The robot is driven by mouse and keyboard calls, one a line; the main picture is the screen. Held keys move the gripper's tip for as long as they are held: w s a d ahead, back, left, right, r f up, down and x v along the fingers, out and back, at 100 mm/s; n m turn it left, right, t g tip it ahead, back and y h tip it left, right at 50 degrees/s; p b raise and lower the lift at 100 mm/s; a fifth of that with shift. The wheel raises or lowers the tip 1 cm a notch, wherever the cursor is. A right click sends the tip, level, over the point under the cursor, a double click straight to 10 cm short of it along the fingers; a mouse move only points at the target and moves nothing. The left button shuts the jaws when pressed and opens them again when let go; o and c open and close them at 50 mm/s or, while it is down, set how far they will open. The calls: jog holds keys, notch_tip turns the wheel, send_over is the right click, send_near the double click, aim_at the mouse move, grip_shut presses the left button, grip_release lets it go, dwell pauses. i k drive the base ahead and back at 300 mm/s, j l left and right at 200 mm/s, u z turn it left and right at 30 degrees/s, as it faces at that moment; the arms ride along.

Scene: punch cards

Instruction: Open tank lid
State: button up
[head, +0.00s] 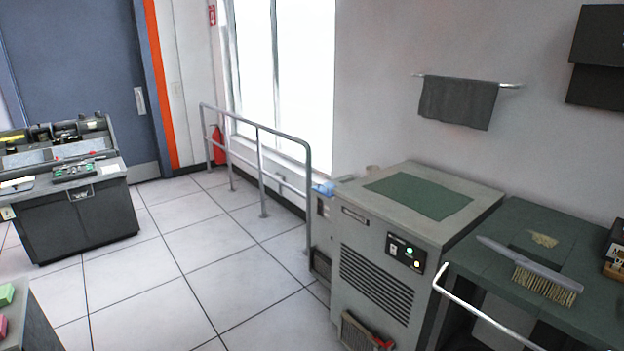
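No tank or lid can be told for certain. A grey cabinet (375,235) with a flat top stands right of centre against the wall. A dark green panel or mat (418,195) lies flat on its top. Its front has a small black control panel (405,252) with lit buttons, and a dark louvred vent (377,283). A lower grey unit (323,235) stands beside it on the left, partly hidden, with a small blue thing (324,188) on top. My gripper is not in view.
A dark green bench (590,270) with a brush (540,275) and white rail (480,315) is at right. A metal railing (258,140) runs along the window. A console (75,210) stands at left. A table corner (45,325) is bottom left. Tiled floor between is clear.

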aim_at(328, 186)
jog(key=i+j+u, duration=0.45)
jog(key=i, duration=0.85)
jog(key=i+l+u, duration=0.2)
jog(key=i+u, duration=0.2)
jog(key=i, duration=0.9)
jog(key=i+l+z, duration=0.35)
jog(key=i, duration=0.25)
jog(key=i+l+z, duration=0.3)
jog(key=i, duration=0.3)
jog(key=i+l+z, duration=0.1)
jog(key=i+z, duration=0.25)
jog(key=i, duration=0.3)
